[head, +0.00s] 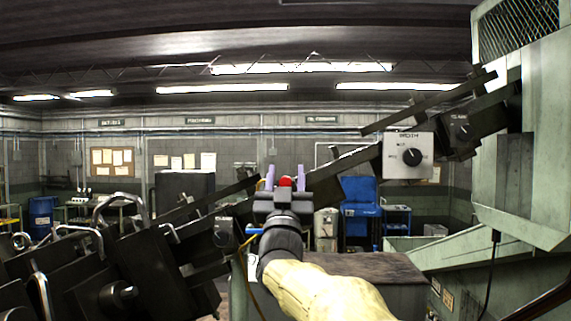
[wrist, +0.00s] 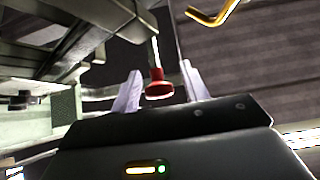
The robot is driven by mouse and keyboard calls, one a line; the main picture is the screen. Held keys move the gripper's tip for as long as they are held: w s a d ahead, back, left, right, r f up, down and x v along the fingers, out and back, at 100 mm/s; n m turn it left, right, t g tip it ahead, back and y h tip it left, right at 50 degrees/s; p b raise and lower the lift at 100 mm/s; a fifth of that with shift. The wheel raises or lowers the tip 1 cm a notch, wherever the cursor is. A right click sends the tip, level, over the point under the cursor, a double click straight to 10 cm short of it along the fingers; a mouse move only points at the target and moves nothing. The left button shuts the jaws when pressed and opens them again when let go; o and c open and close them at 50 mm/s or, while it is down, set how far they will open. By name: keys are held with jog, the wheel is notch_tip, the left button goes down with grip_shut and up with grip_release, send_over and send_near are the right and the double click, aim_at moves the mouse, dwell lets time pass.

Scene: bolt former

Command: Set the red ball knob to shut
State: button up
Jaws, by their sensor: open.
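The red ball knob (wrist: 159,88) shows in the wrist view at the end of a thin rod, between the two pale fingers of my gripper (wrist: 158,92). The fingers are open, with a gap on each side of the knob. In the head view, the red knob (head: 285,182) shows just above my gripper's dark body, between the two lilac fingertips of my gripper (head: 278,178). Whatever the rod is mounted on is partly hidden.
A grey box with a black dial (head: 412,157) sits on the sloping dark rail at right. Dark machine blocks with metal handles (head: 120,208) fill the lower left. A green machine housing (head: 525,140) stands at right. A yellow bent rod (wrist: 213,14) is near the wrist view's top.

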jog(key=shift+w+r, duration=0.2)
jog(key=shift+w, duration=0.05)
grip_shut()
